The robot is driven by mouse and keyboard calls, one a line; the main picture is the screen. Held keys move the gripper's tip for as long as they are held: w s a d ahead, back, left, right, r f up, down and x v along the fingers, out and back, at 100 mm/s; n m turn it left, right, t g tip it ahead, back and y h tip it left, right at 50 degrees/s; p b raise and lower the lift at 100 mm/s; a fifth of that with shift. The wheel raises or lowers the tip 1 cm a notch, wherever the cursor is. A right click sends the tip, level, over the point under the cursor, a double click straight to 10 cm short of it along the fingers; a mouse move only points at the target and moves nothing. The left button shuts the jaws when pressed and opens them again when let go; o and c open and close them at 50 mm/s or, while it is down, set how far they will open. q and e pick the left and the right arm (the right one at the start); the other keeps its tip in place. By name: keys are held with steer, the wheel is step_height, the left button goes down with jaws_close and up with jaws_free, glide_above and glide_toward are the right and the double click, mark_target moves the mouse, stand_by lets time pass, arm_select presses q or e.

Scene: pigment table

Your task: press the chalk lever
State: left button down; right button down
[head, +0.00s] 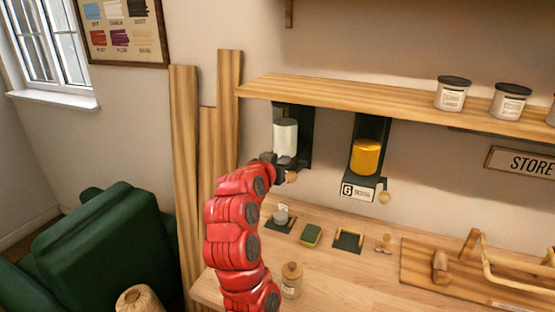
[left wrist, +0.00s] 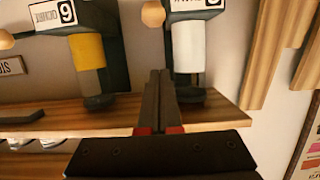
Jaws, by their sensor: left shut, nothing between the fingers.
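The chalk dispenser, with a white cylinder (head: 285,138), hangs under the wooden shelf. Its lever's round wooden knob (head: 291,177) shows just beyond my left gripper (head: 274,162). The left gripper is shut and empty, in front of the dispenser's lower part, hiding its label and part of the lever. In the left wrist view, which is upside down, the shut fingers (left wrist: 160,78) point toward the wall beside the white cylinder (left wrist: 188,46). The knob (left wrist: 153,14) lies beyond the fingertips with a visible gap. A small cup (head: 281,214) stands on a dark pad below. My right gripper is out of view.
A yellow dispenser (head: 366,157) with its own knob (head: 384,197) hangs to the right. The shelf (head: 390,102) carries lidded jars (head: 452,95). On the worktop are a sponge (head: 311,235), a corked jar (head: 291,279) and a wooden rack (head: 485,258). A green armchair (head: 95,245) stands left.

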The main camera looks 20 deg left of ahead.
arm_select(q)
steer(key=w+f+p, duration=0.3)
steer(key=f, duration=0.2)
steer(key=shift+w, duration=0.35)
steer(key=shift+d, duration=0.1)
